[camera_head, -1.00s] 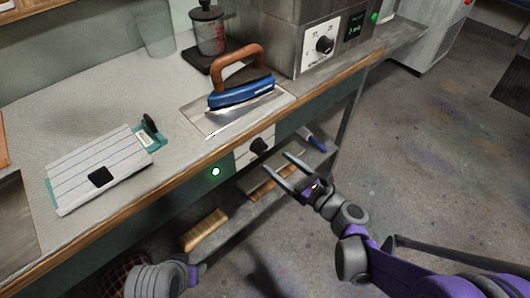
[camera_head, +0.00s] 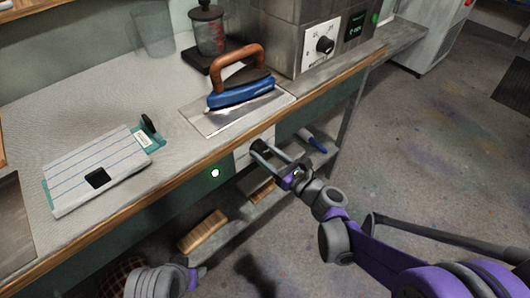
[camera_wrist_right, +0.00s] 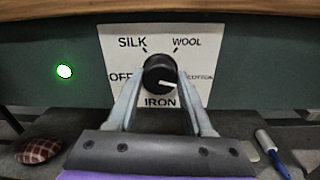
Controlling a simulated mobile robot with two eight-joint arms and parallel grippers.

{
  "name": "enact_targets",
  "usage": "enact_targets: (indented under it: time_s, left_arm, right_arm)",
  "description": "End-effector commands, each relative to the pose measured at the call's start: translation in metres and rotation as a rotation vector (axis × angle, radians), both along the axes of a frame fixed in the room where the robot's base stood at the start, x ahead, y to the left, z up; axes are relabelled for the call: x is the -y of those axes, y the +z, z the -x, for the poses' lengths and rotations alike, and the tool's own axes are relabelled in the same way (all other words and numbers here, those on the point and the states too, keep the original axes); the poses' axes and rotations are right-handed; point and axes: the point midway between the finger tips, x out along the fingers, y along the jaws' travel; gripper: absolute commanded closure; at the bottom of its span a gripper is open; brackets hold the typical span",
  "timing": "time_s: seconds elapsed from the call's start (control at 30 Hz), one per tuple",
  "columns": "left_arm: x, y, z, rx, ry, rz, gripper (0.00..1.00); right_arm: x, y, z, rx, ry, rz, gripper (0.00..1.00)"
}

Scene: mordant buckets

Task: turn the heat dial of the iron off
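The heat dial (camera_wrist_right: 160,75) is a black round knob on a white plate (camera_wrist_right: 117,44) marked OFF, SILK, WOOL, COTTON and IRON. Its white pointer line points right, near COTTON. In the head view the dial (camera_head: 260,146) sits on the bench front below the iron. My right gripper (camera_wrist_right: 160,84) is open, one finger on each side of the dial. I cannot tell if the fingers touch it. The blue iron (camera_head: 241,93) with a brown handle rests on a metal plate (camera_head: 207,122). My left gripper's fingers are not in view.
A green lamp (camera_wrist_right: 64,71) glows left of the dial. A shelf below the bench holds a brush (camera_head: 203,231) and a blue-handled tool (camera_head: 317,145). A second dial (camera_head: 325,45) is on the metal box at the back.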

Motion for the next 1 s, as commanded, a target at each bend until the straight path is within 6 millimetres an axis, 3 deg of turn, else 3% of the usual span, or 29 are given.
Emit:
enact_targets:
  time_s: [0.03,0.2,0.57,1.0]
  left_arm:
    - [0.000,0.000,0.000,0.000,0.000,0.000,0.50]
    - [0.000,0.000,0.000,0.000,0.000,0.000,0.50]
    - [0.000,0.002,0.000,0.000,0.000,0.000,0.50]
    - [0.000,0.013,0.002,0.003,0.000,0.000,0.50]
  right_arm:
    - [0.000,0.000,0.000,0.000,0.000,0.000,0.72]
    - [0.000,0.000,0.000,0.000,0.000,0.000,1.00]
    - [0.000,0.000,0.000,0.039,0.000,0.044,1.00]
    - [0.000,0.001,0.000,0.267,0.000,0.305,1.00]
